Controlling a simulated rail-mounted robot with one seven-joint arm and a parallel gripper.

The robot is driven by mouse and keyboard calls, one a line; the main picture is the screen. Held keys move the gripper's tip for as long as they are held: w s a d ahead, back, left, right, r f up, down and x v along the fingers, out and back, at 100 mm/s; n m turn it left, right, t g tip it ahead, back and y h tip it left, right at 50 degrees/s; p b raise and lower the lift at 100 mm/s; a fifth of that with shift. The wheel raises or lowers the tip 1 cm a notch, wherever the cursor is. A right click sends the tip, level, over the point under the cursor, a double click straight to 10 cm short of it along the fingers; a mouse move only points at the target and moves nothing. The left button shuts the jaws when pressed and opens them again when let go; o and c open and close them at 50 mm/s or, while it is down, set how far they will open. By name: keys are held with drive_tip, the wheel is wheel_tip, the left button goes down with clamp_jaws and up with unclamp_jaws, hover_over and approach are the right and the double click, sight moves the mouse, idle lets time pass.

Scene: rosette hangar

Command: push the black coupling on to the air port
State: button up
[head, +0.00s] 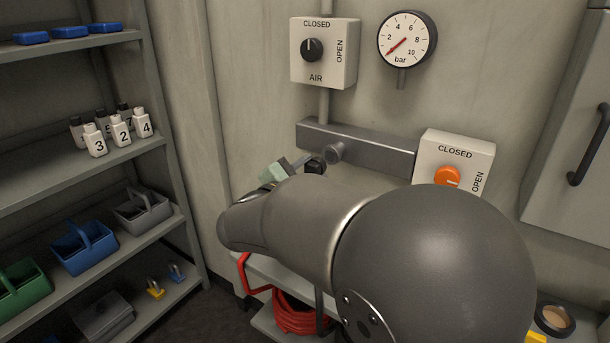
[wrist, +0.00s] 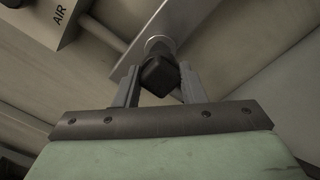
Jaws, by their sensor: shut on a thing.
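The black coupling (head: 315,167) is between the fingers of my gripper (head: 305,164), which is shut on it. In the wrist view the coupling (wrist: 160,75) sits between the two grey fingertips (wrist: 160,85). The air port (head: 334,152) is a short round grey metal stub on the grey bar (head: 385,152) on the wall. In the head view the coupling is just left of and below the port. In the wrist view the port (wrist: 158,45) shows right behind the coupling, roughly in line with it. I cannot tell whether they touch. My arm hides much of the area below.
Above are the AIR valve box (head: 325,72), its knob toward CLOSED, and a gauge (head: 406,40) reading near zero. A second box (head: 452,150) with an orange knob is right of the bar. Red hose (head: 297,313) lies below. A shelf rack (head: 165,110) stands left.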

sight(320, 164)
drive_tip(key=shift+x, duration=1.65)
drive_tip(key=shift+b, duration=0.55)
idle(1.0)
drive_tip(key=shift+w+d, duration=0.25)
drive_tip(key=shift+w, duration=0.2)
idle(0.4)
drive_tip(key=o, duration=1)
drive_tip(key=b+v, duration=0.2)
drive_tip(key=v, duration=1.5)
drive_tip(key=shift+s+a, duration=0.1)
drive_tip(key=shift+s, duration=0.05)
